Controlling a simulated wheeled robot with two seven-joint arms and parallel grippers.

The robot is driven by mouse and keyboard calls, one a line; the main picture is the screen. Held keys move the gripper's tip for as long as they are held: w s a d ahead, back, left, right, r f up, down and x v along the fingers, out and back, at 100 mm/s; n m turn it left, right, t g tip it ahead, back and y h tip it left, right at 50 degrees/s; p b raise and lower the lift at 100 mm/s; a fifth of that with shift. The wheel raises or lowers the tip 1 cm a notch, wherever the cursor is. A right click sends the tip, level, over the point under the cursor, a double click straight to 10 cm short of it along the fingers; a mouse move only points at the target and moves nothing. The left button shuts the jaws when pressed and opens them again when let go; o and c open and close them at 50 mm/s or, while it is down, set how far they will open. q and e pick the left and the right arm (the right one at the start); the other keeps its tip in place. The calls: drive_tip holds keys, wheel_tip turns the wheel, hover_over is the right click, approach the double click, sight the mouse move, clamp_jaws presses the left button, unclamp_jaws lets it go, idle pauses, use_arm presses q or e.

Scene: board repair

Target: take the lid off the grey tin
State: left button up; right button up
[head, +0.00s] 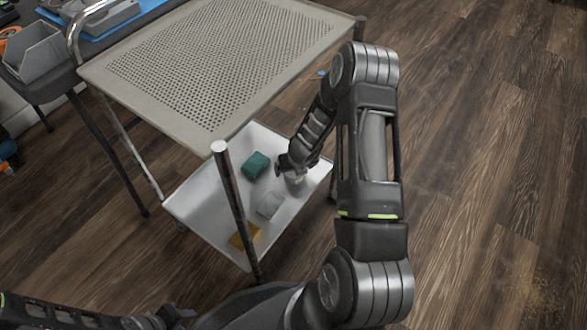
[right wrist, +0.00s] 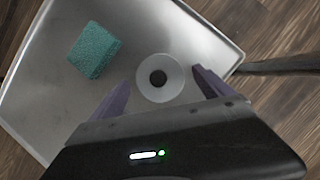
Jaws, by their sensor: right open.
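The grey tin (right wrist: 160,78) shows from above in the right wrist view as a pale round lid with a dark round knob in its middle. In the head view the tin (head: 295,179) is mostly hidden by my right gripper (head: 293,166), at the right side of the lower tray. The lid appears seated on the tin. My left gripper (head: 178,315) is partly in view at the bottom left edge; its jaws are unclear.
The lower tray (head: 192,205) also holds a green sponge (head: 256,165), a light grey block (head: 269,205) and an orange-yellow piece (head: 244,235). The perforated cart top (head: 215,60) hangs above it. A metal post (head: 235,200) stands at the tray's front corner.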

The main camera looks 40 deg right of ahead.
drive_tip(key=shift+c, duration=0.4)
drive_tip(key=c, duration=1.3)
drive_tip(key=shift+r, duration=0.2)
drive_tip(key=shift+r+p, duration=0.45)
drive_tip(key=shift+r, duration=0.1)
wheel_tip(320, 180, up, 2)
drive_tip(key=shift+r+p, duration=0.1)
drive_tip(key=shift+p, duration=0.55)
drive_tip(key=s, duration=0.1)
drive_tip(key=s+a+b, duration=0.1)
drive_tip(key=s, duration=0.2)
drive_tip(key=shift+s+a+f, duration=0.25)
drive_tip(key=shift+s+a, duration=0.1)
drive_tip(key=s+a, duration=0.5)
drive_tip(key=s, duration=0.7)
drive_tip(key=shift+r, duration=0.2)
drive_tip(key=shift+a, duration=0.1)
